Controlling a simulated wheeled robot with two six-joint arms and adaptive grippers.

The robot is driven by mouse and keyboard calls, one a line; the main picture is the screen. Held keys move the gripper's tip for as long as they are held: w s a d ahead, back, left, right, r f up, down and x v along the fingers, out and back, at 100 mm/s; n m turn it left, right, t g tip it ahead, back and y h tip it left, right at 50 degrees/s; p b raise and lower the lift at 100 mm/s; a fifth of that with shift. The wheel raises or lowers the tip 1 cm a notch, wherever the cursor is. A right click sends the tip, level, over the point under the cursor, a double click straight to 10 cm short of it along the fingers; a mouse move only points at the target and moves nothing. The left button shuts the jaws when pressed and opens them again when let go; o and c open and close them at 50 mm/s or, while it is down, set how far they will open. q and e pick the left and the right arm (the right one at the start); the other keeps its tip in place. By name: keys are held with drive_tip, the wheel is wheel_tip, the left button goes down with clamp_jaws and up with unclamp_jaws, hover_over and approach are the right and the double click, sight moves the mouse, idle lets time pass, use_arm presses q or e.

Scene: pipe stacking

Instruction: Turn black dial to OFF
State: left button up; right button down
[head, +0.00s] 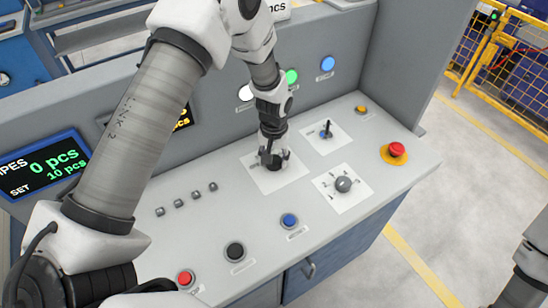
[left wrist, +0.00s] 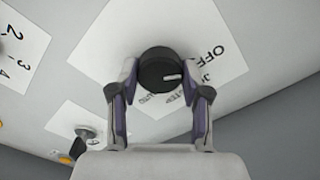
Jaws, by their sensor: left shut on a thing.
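The black dial (left wrist: 157,66) is round with a white pointer mark and sits on a white label plate (left wrist: 105,45). In the left wrist view the pointer faces right, below the word OFF and near the lower words, which are partly hidden. My left gripper (left wrist: 158,84) is shut on the dial, a finger on each side. In the head view my left gripper (head: 273,157) comes down from above onto the dial (head: 276,167), which is mostly covered by the fingers. My right gripper is not in view; only part of my right arm shows at the lower right.
A grey numbered dial (head: 343,184) and a small lever switch (head: 326,131) are close by on the right. A red emergency button (head: 396,149) sits at the right end. Red, black and blue buttons (head: 289,220) line the front edge. A display (head: 45,163) stands left.

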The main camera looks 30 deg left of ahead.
sight(274, 160)
use_arm(q)
drive_tip(key=o, duration=1.1)
drive_tip(key=shift+o, duration=0.2)
drive_tip(key=shift+r, duration=0.1)
drive_tip(key=shift+r, duration=0.35)
wheel_tip(274, 160, up, 11)
